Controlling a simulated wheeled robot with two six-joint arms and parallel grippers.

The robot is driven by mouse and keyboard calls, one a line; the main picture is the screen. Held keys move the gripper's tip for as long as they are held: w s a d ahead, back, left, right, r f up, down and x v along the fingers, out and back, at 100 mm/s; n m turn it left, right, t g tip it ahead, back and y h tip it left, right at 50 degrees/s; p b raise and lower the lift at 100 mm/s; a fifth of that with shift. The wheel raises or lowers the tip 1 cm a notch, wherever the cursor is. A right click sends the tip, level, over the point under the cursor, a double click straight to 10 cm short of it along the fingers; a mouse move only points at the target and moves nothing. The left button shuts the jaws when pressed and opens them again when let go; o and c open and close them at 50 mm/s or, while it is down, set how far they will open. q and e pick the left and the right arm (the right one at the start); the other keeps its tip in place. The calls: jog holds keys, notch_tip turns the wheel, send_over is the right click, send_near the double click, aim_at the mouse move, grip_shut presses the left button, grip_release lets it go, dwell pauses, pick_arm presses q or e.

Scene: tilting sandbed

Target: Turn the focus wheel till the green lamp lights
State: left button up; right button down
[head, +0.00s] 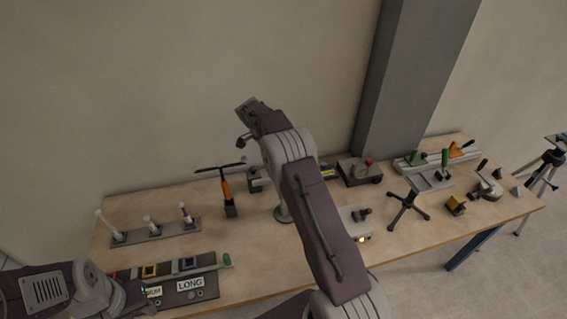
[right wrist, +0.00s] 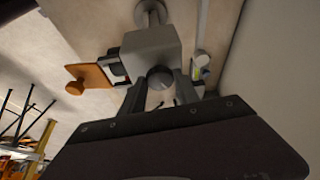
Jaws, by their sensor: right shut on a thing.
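In the right wrist view, a round dark grey wheel (right wrist: 160,74) sticks out of a light grey block (right wrist: 149,48) on a stem with a round foot. My right gripper (right wrist: 161,84) has its two fingers on either side of this wheel and is shut on it. In the head view my right arm hides the block and wheel; the round foot (head: 283,214) shows beside it. I cannot make out a lit green lamp.
An orange-handled tool (head: 228,191) stands left of my right arm on the wooden table (head: 265,262). A rack with white posts (head: 155,233) is at the left. A grey box with a red knob (head: 360,172) and several fixtures stand to the right.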

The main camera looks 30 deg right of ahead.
dwell(0.3)
jog(key=c, duration=0.9)
grip_release()
jog(key=shift+a+r, duration=0.15)
jog(key=shift+r, duration=0.15)
jog(key=v, duration=0.8)
jog(key=shift+r, duration=0.25)
